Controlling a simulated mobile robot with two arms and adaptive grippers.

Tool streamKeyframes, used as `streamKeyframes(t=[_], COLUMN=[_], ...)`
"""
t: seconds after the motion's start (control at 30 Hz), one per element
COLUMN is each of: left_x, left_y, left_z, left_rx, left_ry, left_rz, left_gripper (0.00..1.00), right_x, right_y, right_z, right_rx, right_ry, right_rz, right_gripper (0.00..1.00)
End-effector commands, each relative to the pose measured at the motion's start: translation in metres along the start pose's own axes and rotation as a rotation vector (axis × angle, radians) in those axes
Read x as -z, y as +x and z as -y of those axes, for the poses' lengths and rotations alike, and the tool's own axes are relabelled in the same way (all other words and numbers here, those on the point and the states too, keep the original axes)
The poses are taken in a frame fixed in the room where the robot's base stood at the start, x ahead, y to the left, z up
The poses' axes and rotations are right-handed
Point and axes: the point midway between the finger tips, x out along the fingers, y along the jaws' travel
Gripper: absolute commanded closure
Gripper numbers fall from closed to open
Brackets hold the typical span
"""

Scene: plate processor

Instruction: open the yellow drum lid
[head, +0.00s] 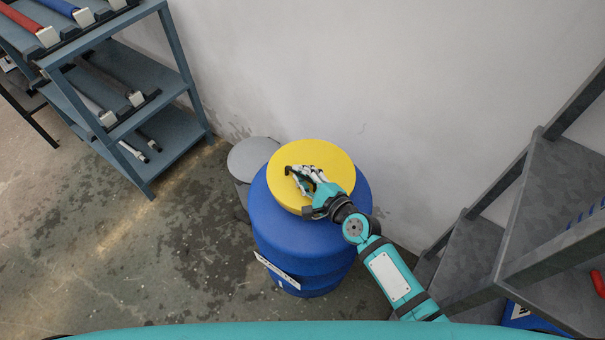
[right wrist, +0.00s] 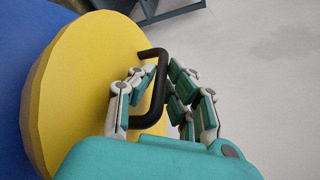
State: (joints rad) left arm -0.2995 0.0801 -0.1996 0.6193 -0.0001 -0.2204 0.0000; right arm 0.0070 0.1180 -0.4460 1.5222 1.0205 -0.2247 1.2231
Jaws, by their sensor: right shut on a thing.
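A yellow lid (head: 325,160) sits on top of a blue drum (head: 300,245) in the middle of the head view. The lid (right wrist: 85,70) also fills the left of the right wrist view, with a black handle (right wrist: 160,62) standing out from it. My right gripper (head: 296,176) is over the lid, its fingers shut around the handle. In the right wrist view the fingers (right wrist: 150,92) are on either side of the handle's bar. The drum's far side is hidden by the lid. My left gripper is not in view.
A grey bin (head: 252,157) stands close behind the drum on the left. A blue-grey shelf rack (head: 175,85) with rods is at the upper left. Dark metal stairs or shelving (head: 555,190) stand at the right. A white wall is behind; floor at left is free.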

Motion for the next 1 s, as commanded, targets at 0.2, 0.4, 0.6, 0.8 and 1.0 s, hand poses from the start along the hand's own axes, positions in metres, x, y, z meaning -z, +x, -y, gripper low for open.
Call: streamKeyframes(t=[0.2, 0.4, 0.6, 0.8, 1.0], left_x=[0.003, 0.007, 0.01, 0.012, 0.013], left_y=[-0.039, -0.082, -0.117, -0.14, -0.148], left_z=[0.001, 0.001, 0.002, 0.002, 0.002], left_rx=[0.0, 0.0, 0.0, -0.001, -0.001], left_ry=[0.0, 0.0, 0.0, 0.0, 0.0], left_rz=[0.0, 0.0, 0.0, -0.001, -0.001], left_gripper=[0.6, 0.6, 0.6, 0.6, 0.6], right_x=[-0.011, -0.017, -0.016, -0.006, 0.01], right_y=[-0.004, -0.007, -0.006, -0.002, 0.005], right_z=[0.03, 0.063, 0.095, 0.127, 0.155], right_rx=[-0.041, -0.105, -0.178, -0.25, -0.323], right_ry=[0.107, 0.263, 0.44, 0.616, 0.791], right_rz=[0.0, 0.0, 0.0, 0.001, 0.003], right_gripper=[1.0, 1.0, 1.0, 1.0, 1.0])
